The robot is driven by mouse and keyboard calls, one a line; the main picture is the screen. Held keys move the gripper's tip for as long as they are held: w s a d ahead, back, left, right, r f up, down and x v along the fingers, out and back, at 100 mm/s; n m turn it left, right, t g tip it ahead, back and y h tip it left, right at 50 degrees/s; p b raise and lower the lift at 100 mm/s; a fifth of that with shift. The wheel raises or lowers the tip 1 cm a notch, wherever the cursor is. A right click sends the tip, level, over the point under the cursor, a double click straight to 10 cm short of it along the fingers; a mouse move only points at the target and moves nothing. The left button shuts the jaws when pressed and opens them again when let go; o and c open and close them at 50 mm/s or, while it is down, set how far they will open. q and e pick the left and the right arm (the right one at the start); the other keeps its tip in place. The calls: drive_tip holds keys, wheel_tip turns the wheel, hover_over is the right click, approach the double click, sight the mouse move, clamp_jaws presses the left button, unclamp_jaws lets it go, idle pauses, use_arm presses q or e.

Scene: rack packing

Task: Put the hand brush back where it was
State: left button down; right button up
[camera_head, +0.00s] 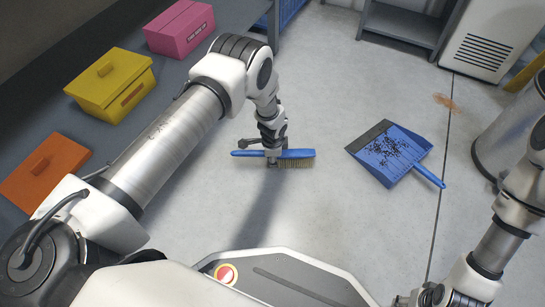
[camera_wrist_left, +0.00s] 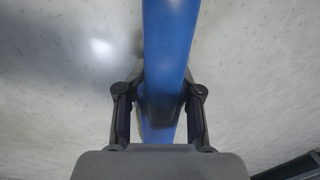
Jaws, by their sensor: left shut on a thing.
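The hand brush (camera_head: 299,155) has a blue body with pale bristles pointing down. My left gripper (camera_head: 273,160) is shut on it near its middle. In the head view the brush lies level across the picture, handle to the left and bristles to the right. In the left wrist view the blue brush (camera_wrist_left: 168,45) runs between the fingers of the left gripper (camera_wrist_left: 160,115). I cannot tell whether the bristles touch the floor. My right arm shows at the right edge, but its fingers are not clearly visible.
A blue dustpan (camera_head: 410,141) with dark debris lies on the floor to the right. A shelf at left holds a yellow box (camera_head: 105,95), a pink box (camera_head: 180,32) and an orange box (camera_head: 45,172). A grey bin (camera_head: 508,135) stands at right. The floor around the brush is clear.

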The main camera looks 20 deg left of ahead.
use_arm(q)
drive_tip(key=shift+f, duration=0.35)
drive_tip(key=c, duration=0.7)
unclamp_jaws()
